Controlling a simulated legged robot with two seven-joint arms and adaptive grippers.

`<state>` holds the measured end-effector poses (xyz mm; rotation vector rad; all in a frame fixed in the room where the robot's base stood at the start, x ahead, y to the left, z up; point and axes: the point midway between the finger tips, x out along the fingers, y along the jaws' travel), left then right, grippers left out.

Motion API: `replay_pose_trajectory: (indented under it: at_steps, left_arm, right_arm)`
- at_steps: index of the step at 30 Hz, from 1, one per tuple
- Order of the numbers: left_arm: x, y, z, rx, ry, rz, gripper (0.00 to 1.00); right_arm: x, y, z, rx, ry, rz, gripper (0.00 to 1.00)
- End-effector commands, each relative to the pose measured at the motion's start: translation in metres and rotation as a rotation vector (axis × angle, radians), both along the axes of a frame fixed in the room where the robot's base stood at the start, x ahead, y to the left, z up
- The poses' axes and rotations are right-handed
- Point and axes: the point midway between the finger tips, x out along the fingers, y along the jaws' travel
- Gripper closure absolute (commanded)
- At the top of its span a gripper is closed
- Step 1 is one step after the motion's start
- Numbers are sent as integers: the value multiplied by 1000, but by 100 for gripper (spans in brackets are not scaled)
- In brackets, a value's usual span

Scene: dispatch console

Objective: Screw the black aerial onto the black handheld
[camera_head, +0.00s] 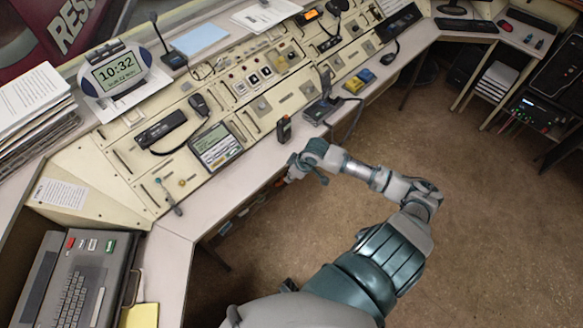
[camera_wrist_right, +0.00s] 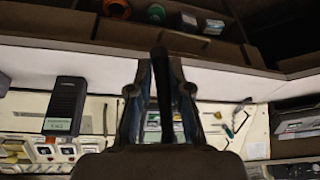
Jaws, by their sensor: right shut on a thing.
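The black handheld (camera_head: 284,129) stands upright on the pale front ledge of the console in the head view. In the wrist view it is the dark block with a pale green label (camera_wrist_right: 66,104), left of my fingers. My right gripper (camera_head: 291,174) is at the desk's front edge, just below the handheld in the head view. In the wrist view its two fingers (camera_wrist_right: 160,85) are closed on the black aerial (camera_wrist_right: 160,72), a thin dark rod. The aerial is apart from the handheld. I cannot make it out in the head view. My left gripper is not in view.
The console panel (camera_head: 270,75) carries a grey display unit (camera_head: 215,144) and a dark desk unit (camera_head: 319,110) near the handheld. The ledge (camera_head: 235,184) left of my gripper is mostly clear. Open brown floor (camera_head: 470,190) lies right.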

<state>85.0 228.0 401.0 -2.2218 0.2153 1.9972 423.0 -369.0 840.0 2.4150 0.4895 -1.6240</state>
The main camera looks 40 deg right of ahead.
Motion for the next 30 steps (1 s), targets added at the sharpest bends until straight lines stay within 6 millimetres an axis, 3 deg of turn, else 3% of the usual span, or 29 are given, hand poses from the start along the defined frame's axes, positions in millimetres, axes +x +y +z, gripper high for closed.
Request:
replay_pose_trajectory:
  at_steps: [4,7,9,13,17,30]
  left_arm:
    - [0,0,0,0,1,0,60]
    - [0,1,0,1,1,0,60]
    - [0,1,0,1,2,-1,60]
    - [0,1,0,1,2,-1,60]
    - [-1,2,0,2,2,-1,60]
    - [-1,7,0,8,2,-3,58]
  right_arm:
    - [-2,39,-16,11,-1,-69,99]
    - [2,84,-24,14,-5,-159,99]
    - [5,115,-23,14,-5,-225,99]
    - [10,156,-15,9,-3,-325,99]
    - [10,170,-11,4,-2,-370,99]
    - [10,169,-11,3,1,-372,100]
